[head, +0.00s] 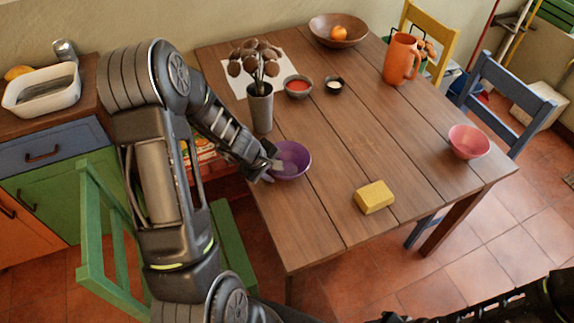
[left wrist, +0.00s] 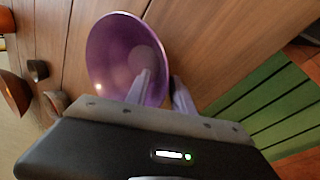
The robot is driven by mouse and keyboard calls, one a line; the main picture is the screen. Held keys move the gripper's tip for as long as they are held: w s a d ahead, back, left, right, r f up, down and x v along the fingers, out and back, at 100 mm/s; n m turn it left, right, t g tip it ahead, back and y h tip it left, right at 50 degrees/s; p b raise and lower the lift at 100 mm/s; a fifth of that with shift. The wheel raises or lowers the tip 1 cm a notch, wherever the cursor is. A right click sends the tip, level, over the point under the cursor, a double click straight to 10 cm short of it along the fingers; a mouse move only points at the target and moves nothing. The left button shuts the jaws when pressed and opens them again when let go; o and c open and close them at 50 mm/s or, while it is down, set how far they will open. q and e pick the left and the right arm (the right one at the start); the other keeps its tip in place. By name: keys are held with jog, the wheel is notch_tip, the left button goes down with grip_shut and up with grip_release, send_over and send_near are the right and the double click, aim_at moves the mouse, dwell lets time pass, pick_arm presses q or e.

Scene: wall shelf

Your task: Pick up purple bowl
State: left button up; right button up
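The purple bowl (head: 291,160) stands upright at the left edge of the wooden table (head: 330,215). My left gripper (head: 272,168) is at the bowl's left rim. In the left wrist view the purple bowl (left wrist: 115,60) lies ahead of the left gripper (left wrist: 160,90). One finger is over the inside of the bowl and the other is outside, with the rim between them. The fingers stand apart; I cannot tell whether either touches the rim. Part of my right arm shows at the lower right of the head view, but its gripper does not.
A grey vase (head: 260,108) with dark round heads stands behind the bowl. A yellow block (head: 374,197), a pink bowl (head: 468,142), an orange jug (head: 400,60) and small bowls (head: 297,86) are also on the table. A green chair (head: 100,225) stands left. The table's middle is clear.

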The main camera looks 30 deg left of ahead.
pick_arm(q)
grip_shut()
dwell(1.4)
